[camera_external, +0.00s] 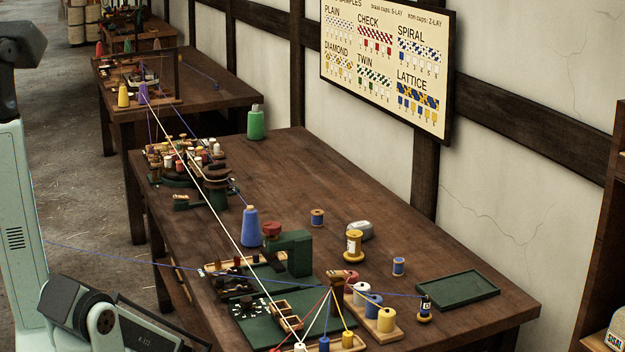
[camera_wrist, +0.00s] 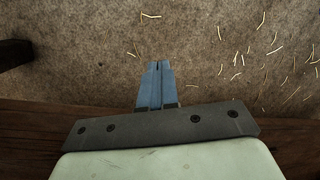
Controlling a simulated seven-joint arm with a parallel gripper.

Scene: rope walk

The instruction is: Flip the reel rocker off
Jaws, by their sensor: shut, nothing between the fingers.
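My gripper (camera_wrist: 157,66) shows in the wrist view with its two blue-grey fingers together and empty. It hangs over the floor, just past the wooden table edge. In the external view the gripper is out of frame. I cannot make out the reel rocker for certain. A dark green machine (camera_external: 296,250) with a red-brown knob (camera_external: 271,229) stands on the near table. In front of it lies a green base (camera_external: 258,325) with small dark and wooden fittings, too small to read as on or off.
The near table (camera_external: 315,185) also holds a blue cone (camera_external: 250,228), a green bottle-shaped spool (camera_external: 256,123), white and yellow spools (camera_external: 386,320) and an empty green tray (camera_external: 458,297). Taut threads run across its left side. Thread scraps litter the floor (camera_wrist: 230,45).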

